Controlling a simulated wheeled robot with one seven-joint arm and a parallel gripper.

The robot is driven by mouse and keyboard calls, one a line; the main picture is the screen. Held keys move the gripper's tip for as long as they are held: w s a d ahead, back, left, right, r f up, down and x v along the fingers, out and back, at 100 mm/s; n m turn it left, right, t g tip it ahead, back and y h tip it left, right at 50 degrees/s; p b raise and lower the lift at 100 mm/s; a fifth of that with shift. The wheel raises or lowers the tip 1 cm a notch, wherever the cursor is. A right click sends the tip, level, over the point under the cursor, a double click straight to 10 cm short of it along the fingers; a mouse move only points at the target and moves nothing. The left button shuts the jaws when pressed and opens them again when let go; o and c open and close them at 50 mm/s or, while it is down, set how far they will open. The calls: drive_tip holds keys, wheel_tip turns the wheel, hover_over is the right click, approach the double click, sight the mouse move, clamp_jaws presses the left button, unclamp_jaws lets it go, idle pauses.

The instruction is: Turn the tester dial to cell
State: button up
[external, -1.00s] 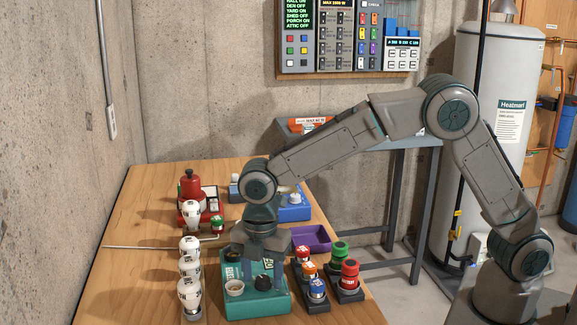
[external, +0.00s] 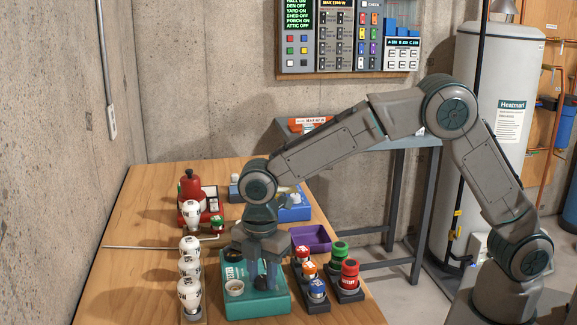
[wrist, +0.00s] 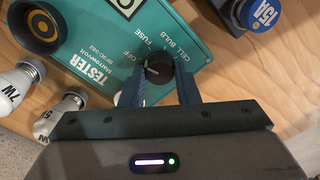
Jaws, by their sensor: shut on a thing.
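The teal tester box (external: 265,305) sits on the wooden bench, and its top face (wrist: 95,95) fills much of the wrist view. Its black dial (wrist: 158,68) has a white mark lying towards the left, roughly on the OFF side. FUSE, CELL and BULB are printed above the dial. My gripper (wrist: 160,82) points down with one finger on each side of the dial, shut on it. In the external view my gripper (external: 265,275) is over the tester and hides the dial's markings.
White bulbs (external: 189,268) stand left of the tester. Coloured fuses, including a blue 15A one (wrist: 258,14), stand in dark holders to the right. A purple tray (external: 325,238) and a red device (external: 190,187) are farther back. A thin rod lies behind the bulbs.

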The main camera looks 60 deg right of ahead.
drive_tip(key=m, duration=1.4)
drive_tip(key=shift+d+m, duration=0.1)
drive_tip(key=shift+m, duration=0.2)
drive_tip(key=m, duration=0.9)
drive_tip(key=shift+p, duration=0.35)
drive_tip(key=shift+m, duration=0.3)
